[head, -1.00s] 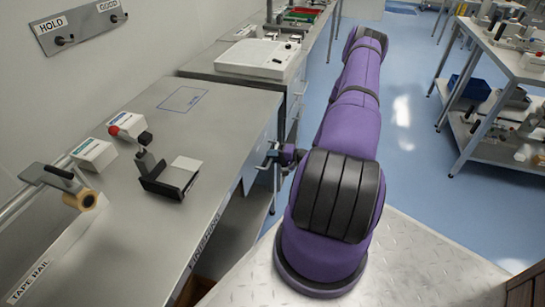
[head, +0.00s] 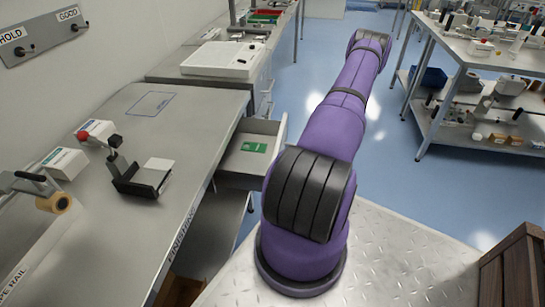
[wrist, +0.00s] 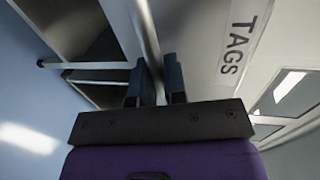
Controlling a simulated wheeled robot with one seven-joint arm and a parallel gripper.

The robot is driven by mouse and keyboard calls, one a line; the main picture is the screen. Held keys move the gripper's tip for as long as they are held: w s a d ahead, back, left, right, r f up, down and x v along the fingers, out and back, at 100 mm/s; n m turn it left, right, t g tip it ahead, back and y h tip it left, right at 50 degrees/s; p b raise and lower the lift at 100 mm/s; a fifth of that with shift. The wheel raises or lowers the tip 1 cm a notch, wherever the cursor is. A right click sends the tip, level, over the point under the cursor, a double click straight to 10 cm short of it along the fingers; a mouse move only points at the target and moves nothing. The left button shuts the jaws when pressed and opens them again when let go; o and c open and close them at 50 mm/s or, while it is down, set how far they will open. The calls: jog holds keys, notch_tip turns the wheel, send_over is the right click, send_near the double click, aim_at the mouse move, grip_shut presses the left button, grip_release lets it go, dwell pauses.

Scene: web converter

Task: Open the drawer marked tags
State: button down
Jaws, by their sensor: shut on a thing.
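The drawer (head: 238,164) under the long bench stands pulled out, and its light inside shows in the head view. In the wrist view its pale front (wrist: 198,40) carries the label TAGS (wrist: 239,45), seen sideways. My gripper (wrist: 157,82) is beside that label, its two dark fingers shut on the drawer's metal handle (wrist: 147,35). In the head view my purple arm hides the gripper and the handle.
A green card (head: 254,147) lies in the drawer. The bench (head: 130,225) holds a small black stand (head: 138,178) and white boxes. A wooden crate (head: 520,265) is at lower right. Blue floor (head: 395,185) is clear between the bench and the shelved table (head: 480,130).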

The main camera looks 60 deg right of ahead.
jog(key=f+v, duration=0.2)
jog(key=v, duration=1)
jog(key=shift+s+d+f, duration=0.15)
jog(key=shift+s+f, duration=0.15)
jog(key=shift+f, duration=0.05)
jog(key=c, duration=1.2)
grip_release()
jog(key=shift+s+d, duration=0.1)
jog(key=v, duration=1)
jog(key=shift+s, duration=0.3)
jog(key=shift+d, duration=0.15)
